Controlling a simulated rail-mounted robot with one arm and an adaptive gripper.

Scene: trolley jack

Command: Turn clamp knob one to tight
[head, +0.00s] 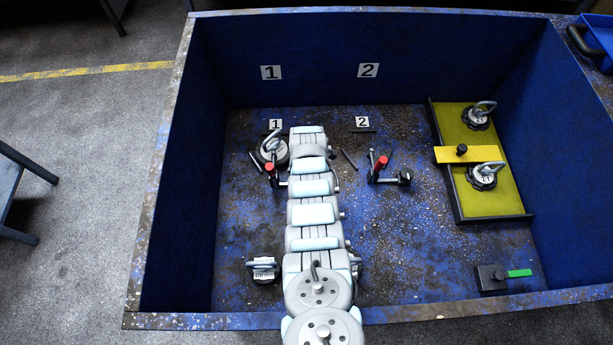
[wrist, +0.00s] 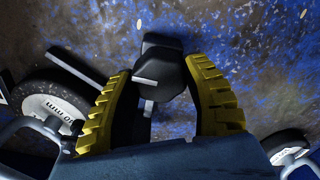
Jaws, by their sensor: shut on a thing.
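My gripper (wrist: 158,68) has ridged yellow fingers on both sides of a dark, faceted knob (wrist: 162,58), which looks like clamp knob one. It is shut on the knob. A short grey bar shows at the knob's near side. In the head view, my arm covers the gripper and this knob. The first clamp's red-tipped part (head: 268,167) shows just left of my arm, below the floor label 1 (head: 276,124). The knob's turn position cannot be told.
A round weight with a handle (head: 273,150) stands close left of my arm; it also shows in the wrist view (wrist: 50,105). The second clamp (head: 380,167) is to the right. A yellow-green fixture (head: 485,205) stands farther right. Blue walls enclose the floor.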

